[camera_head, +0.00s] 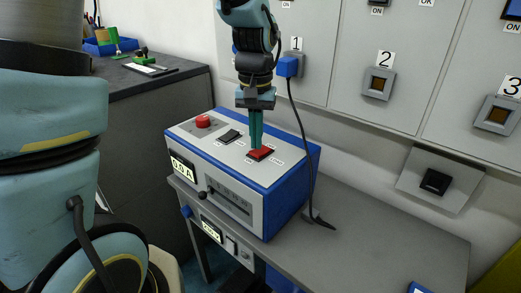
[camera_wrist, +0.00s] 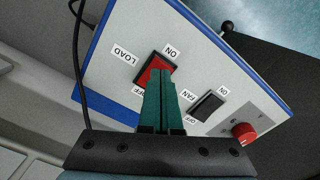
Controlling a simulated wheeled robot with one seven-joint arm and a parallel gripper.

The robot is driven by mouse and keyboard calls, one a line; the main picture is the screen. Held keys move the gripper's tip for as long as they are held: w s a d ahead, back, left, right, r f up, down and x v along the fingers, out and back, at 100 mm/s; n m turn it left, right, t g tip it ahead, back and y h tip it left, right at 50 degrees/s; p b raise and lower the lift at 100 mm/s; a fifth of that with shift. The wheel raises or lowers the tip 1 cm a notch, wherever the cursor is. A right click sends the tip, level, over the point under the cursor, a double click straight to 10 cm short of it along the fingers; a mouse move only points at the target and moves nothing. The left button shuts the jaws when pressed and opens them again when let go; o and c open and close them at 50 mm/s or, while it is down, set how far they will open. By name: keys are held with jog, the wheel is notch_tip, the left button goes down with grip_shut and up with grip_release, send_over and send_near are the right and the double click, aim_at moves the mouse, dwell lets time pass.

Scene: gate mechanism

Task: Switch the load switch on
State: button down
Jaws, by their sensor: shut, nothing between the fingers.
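The load switch (camera_head: 260,153) is a red rocker on top of a blue and grey box (camera_head: 290,186). In the wrist view the red load switch (camera_wrist: 153,68) sits between labels reading LOAD, ON and OFF. My gripper (camera_head: 255,146) points down with its green fingers shut and empty. Its tips are at the load switch in the head view; contact is hard to tell. In the wrist view the fingertips of my gripper (camera_wrist: 163,75) overlap the switch and hide part of it.
A black fan switch (camera_wrist: 207,105) and a red round button (camera_wrist: 243,133) lie beside the load switch. A blue plug (camera_head: 288,66) with a black cable hangs at socket 1. The grey table (camera_head: 390,232) is mostly clear at right.

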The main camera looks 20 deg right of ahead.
aim_at(256, 152)
jog(key=shift+f+b, duration=0.4)
jog(key=shift+f, duration=0.3)
jog(key=shift+r, duration=0.1)
notch_tip(256, 152, up, 7)
jog(key=p, duration=0.6)
dwell(0.4)
jog(key=shift+a, duration=0.1)
jog(key=w+a+f+n+t, duration=0.1)
jog(key=a+n, duration=0.4)
jog(key=a, duration=2)
jog(key=shift+f+t, duration=0.3)
